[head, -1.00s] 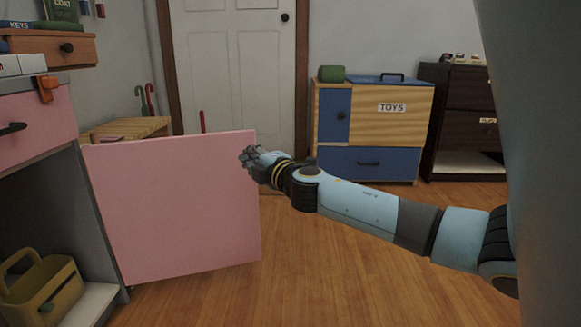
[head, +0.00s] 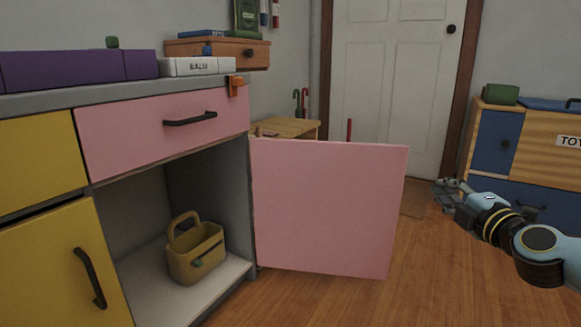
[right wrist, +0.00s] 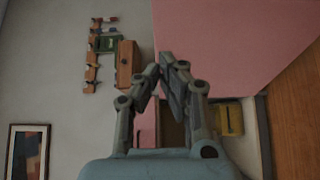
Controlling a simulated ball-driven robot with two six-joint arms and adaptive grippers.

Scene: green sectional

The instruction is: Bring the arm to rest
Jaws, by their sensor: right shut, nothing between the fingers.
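My right gripper (head: 447,190) is at the right of the head view, to the right of the open pink door (head: 330,208) and apart from it in the picture. Its fingers are shut and hold nothing. In the right wrist view my right gripper (right wrist: 168,62) points up the picture, with the pink door (right wrist: 235,45) beyond it. The forearm reaches in from the right edge. My left gripper is not in view.
The pink door stands open from the cabinet (head: 140,230). A yellow caddy (head: 194,250) sits inside on the bottom shelf. A toy chest (head: 545,150) stands at the right. Wooden floor (head: 420,280) is clear in front of the door.

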